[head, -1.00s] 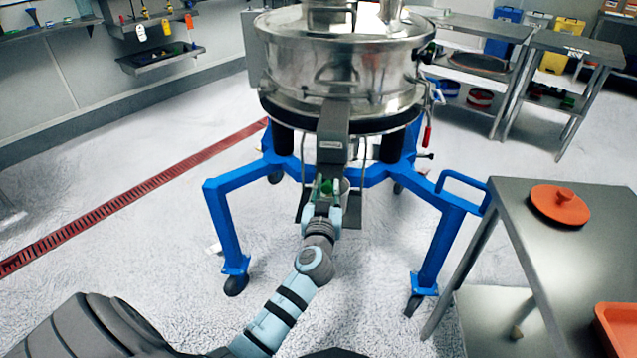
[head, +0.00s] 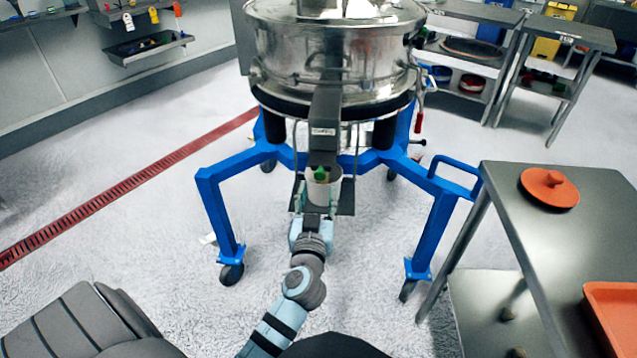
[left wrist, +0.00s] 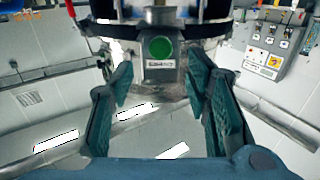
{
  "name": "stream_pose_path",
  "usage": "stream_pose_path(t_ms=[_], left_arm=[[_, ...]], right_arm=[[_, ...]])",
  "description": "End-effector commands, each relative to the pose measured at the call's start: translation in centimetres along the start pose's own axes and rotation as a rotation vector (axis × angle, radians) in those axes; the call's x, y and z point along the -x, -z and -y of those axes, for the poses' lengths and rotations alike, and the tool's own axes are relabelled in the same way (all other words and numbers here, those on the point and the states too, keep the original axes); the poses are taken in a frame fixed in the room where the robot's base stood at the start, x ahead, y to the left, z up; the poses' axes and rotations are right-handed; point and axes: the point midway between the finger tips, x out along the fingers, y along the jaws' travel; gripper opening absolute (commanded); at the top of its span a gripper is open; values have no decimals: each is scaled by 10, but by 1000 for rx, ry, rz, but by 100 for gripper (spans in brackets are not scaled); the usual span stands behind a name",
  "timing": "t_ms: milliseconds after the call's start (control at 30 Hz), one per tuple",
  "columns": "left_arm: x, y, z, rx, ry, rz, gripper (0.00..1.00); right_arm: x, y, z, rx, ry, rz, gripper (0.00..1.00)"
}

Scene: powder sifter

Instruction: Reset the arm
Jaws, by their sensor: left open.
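The powder sifter (head: 330,60) is a steel drum on a blue wheeled frame (head: 365,163). A grey chute (head: 325,115) slopes down from its front. A pale cylindrical part (head: 323,192) with a green spot (head: 320,173) shows below the chute's end. My left gripper (head: 312,222) is low in front of the chute, fingers spread. In the left wrist view, the open fingers of the left gripper (left wrist: 165,105) have nothing between them. The grey chute end with a green disc (left wrist: 161,48) is beyond them, apart from the fingers. My right gripper is not in view.
A steel table (head: 520,215) at the right holds an orange lid (head: 549,188) and an orange tray (head: 612,310). A red floor drain (head: 130,180) runs at the left. Wall shelves (head: 150,45) stand behind it. The floor between is mostly clear.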

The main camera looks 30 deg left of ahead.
Motion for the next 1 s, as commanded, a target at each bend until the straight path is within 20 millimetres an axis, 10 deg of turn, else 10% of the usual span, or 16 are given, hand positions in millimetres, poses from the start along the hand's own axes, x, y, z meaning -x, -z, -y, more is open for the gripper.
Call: stream_pose_path(t_ms=[567,667,767,1000], left_arm=[[2,-12,-2,-15,-9,26,44],[6,-60,-6,-73,-48,134,44],[25,-150,-7,-171,-121,331,44],[164,-369,46,-371,-302,876,44]], right_arm=[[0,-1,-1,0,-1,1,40],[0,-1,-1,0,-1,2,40],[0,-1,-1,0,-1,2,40],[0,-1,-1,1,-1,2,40]])
